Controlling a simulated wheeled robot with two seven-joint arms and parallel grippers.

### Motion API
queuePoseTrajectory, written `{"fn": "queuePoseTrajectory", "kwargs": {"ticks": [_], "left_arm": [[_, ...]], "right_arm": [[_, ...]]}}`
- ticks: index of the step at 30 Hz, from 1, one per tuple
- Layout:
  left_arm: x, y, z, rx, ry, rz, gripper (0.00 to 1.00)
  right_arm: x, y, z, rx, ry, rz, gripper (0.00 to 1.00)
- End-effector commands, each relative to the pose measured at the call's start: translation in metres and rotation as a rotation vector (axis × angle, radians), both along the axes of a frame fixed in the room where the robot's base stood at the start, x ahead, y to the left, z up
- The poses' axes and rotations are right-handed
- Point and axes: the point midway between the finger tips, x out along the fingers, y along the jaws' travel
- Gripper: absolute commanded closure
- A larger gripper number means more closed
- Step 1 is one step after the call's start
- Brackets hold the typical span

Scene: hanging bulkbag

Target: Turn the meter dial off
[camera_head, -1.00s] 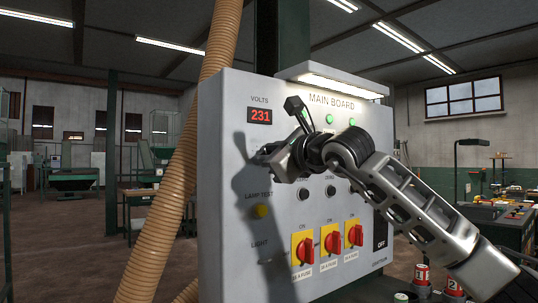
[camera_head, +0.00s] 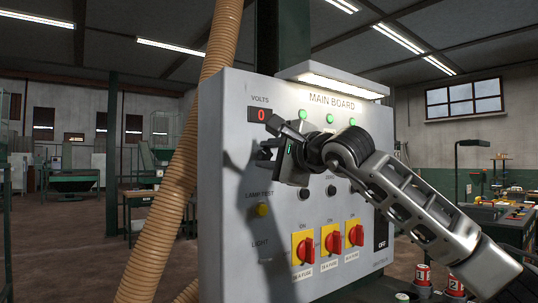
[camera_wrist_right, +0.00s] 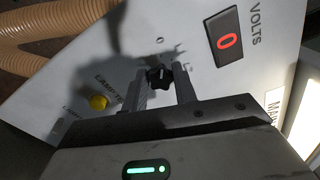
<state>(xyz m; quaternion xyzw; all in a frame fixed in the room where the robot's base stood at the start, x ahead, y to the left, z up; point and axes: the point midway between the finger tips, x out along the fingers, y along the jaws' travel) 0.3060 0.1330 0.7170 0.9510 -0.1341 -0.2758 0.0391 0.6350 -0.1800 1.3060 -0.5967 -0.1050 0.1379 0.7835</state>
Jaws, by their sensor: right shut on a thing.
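The meter dial is a small black lobed knob (camera_wrist_right: 158,76) on the grey main board (camera_head: 225,215), below the volts display. My right gripper (camera_head: 265,149) is at the board's face, its fingers on either side of the knob and shut on it. In the head view the gripper and wrist largely hide the dial. The red volts display (camera_head: 260,114) reads 0, and it also reads 0 in the wrist view (camera_wrist_right: 228,42). My left gripper is not in view.
A yellow lamp test button (camera_head: 262,210) is below the dial. Several red rotary switches on yellow plates (camera_head: 332,241) line the lower board. Green lamps (camera_head: 330,118) are under the lit hood. A ribbed tan hose (camera_head: 180,190) hangs left of the board.

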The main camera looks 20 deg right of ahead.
Motion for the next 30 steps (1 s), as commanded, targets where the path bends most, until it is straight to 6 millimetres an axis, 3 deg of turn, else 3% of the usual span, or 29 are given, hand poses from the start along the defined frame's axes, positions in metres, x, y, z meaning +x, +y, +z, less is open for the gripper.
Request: {"fn": "queuePoseTrajectory", "kwargs": {"ticks": [20,21,23,30], "left_arm": [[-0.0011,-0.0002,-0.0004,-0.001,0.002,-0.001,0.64],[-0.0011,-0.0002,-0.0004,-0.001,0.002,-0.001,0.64],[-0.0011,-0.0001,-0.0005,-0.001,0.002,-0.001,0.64],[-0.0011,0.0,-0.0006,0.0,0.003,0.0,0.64]], "right_arm": [[0.0001,0.0002,-0.0016,-0.074,-0.024,0.0,0.95],[0.0001,0.0002,-0.0017,-0.073,-0.023,0.0,0.69],[0.0001,0.0002,-0.0016,-0.073,-0.023,0.0,0.53],[0.0001,0.0001,-0.001,-0.071,-0.024,-0.001,0.5]]}}
